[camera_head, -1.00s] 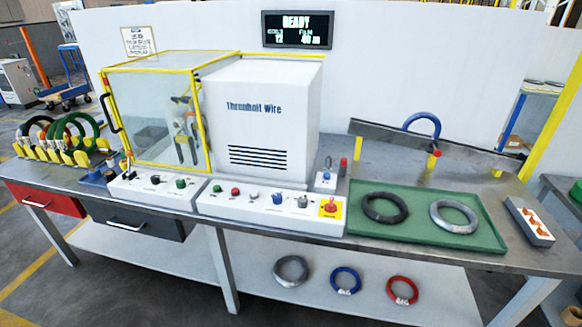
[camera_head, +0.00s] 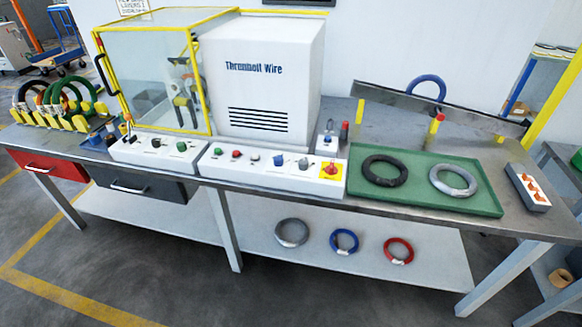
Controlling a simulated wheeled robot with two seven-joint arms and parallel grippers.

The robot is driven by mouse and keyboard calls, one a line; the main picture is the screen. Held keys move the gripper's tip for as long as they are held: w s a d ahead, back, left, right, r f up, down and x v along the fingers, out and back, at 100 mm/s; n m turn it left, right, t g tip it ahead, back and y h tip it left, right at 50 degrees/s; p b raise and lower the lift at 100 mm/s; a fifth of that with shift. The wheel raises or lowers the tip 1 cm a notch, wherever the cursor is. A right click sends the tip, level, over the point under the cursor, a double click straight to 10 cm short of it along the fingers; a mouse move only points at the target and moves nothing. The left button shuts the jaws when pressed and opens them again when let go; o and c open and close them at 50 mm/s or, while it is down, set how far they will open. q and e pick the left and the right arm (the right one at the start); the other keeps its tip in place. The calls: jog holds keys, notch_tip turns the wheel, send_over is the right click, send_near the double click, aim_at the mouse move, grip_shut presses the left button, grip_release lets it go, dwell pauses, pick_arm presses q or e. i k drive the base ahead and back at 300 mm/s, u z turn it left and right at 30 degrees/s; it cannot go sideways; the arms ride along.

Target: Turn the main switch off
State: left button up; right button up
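A red knob on a yellow plate (camera_head: 330,169) sits at the right end of the front control panel (camera_head: 228,175); its lettering and knob position are too small to read, so I cannot tell for sure that it is the main switch. The same panel carries a blue knob (camera_head: 278,160), a grey knob (camera_head: 304,163) and green, red and white buttons. A second panel (camera_head: 130,152) to the left has a black knob (camera_head: 155,142) and a green button (camera_head: 182,147). Neither of my grippers is in view.
A white machine housing (camera_head: 262,80) and a yellow-framed clear guard (camera_head: 150,70) stand behind the panels. A green tray (camera_head: 420,200) with two coils lies to the right. A grey box with orange switches (camera_head: 528,186) sits at the table's right end. Nothing stands before the panels.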

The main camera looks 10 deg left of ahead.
aim_at(331, 170)
jog(key=z, duration=0.85)
jog(key=k, duration=1.15)
jog(key=z, duration=1.45)
jog(key=i, duration=1.7)
jog(key=u, duration=0.5)
jog(key=i, duration=0.95)
jog(key=u, duration=1.5)
jog(key=i, duration=0.85)
jog(key=u, duration=0.75)
